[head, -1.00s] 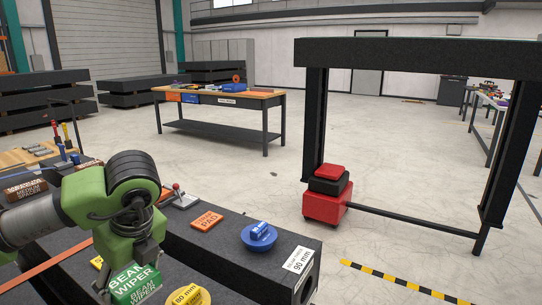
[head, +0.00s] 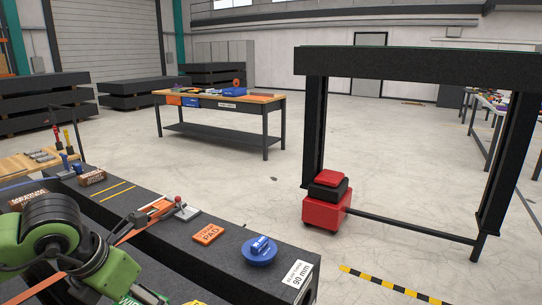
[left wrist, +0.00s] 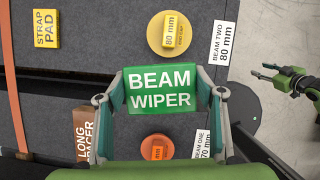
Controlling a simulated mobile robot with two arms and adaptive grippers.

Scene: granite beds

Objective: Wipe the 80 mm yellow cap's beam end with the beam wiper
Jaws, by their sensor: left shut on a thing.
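My left gripper (left wrist: 163,98) is shut on the green beam wiper (left wrist: 161,90), its lettering facing the wrist camera. In the head view only a sliver of the wiper (head: 148,296) shows at the bottom edge. The round yellow 80 mm cap (left wrist: 169,46) lies on the dark granite beam two, just above the wiper in the left wrist picture, beside the white "BEAM TWO 80 mm" label (left wrist: 223,42). In the head view just its yellow top edge shows. My right gripper (left wrist: 262,72) appears at the right of the wrist view, fingers apart and empty, over the floor.
An orange cap (left wrist: 157,148) lies near the "BEAM ONE 70 mm" label. A yellow strap pad (left wrist: 46,28) and a brown long spacer (left wrist: 83,135) are at the left. A blue cap (head: 259,251) and orange strap pad (head: 208,233) sit on the 90 mm beam.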

